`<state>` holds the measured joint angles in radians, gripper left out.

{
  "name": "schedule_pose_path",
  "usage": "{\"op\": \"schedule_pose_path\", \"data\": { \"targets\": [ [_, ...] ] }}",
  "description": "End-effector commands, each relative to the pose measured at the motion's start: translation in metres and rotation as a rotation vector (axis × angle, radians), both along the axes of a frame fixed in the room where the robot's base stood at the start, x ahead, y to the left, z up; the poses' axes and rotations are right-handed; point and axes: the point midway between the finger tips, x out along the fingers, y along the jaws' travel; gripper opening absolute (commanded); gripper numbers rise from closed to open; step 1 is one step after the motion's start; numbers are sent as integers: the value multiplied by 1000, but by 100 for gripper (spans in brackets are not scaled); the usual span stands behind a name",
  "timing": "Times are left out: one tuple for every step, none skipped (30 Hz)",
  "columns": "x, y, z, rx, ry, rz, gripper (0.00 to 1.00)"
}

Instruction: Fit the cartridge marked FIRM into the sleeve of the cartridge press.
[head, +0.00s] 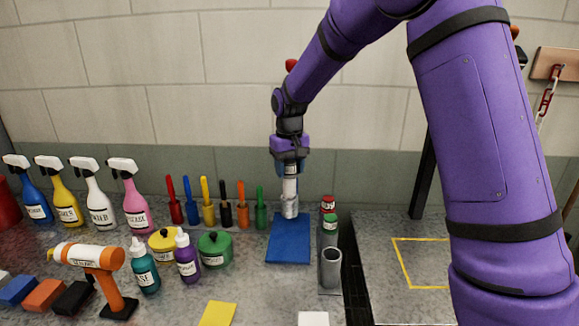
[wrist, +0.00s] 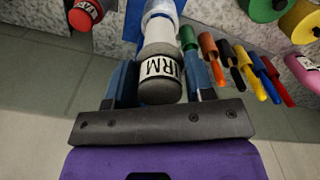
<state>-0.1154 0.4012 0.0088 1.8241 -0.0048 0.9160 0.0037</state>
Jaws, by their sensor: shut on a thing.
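My gripper (head: 289,165) is shut on the FIRM cartridge, and it points down over the back edge of a blue mat (head: 288,245). The cartridge (head: 290,188) is upright, with a white body and a wider pale grey lower end. In the wrist view the cartridge (wrist: 163,70) shows a dark grey cap and a label reading "IRM", its first letter hidden, between the fingers (wrist: 160,85). I cannot tell whether its lower end touches the mat. An open, empty-looking grey tube (head: 330,268), which looks like the press sleeve, stands upright to the front right of the mat.
A red-capped cartridge (head: 327,204) and a green-capped one (head: 330,223) stand behind the tube. Coloured-handled tools (head: 208,205) stand in a row left of my gripper. Spray bottles, pots and a drill-like tool (head: 95,262) fill the left. A dark gap (head: 357,285) lies right of the tube.

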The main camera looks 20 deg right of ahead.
Motion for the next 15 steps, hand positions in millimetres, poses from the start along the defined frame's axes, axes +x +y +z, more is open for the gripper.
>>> {"op": "schedule_pose_path", "data": {
  "targets": [
    [0, 0, -1, 0, 0, 0, 24],
    [0, 0, -1, 0, 0, 0, 24],
    [0, 0, -2, 0, 0, 0, 24],
    [0, 0, -3, 0, 0, 0, 24],
    [0, 0, -3, 0, 0, 0, 24],
    [0, 0, -4, 0, 0, 0, 24],
    [0, 0, -4, 0, 0, 0, 24],
    [0, 0, -5, 0, 0, 0, 24],
    [0, 0, -6, 0, 0, 0, 24],
    [0, 0, -6, 0, 0, 0, 24],
    [0, 0, -6, 0, 0, 0, 24],
    [0, 0, -7, 0, 0, 0, 24],
    [0, 0, -8, 0, 0, 0, 24],
    [0, 0, -8, 0, 0, 0, 24],
    [0, 0, -9, 0, 0, 0, 24]
  ]
}}
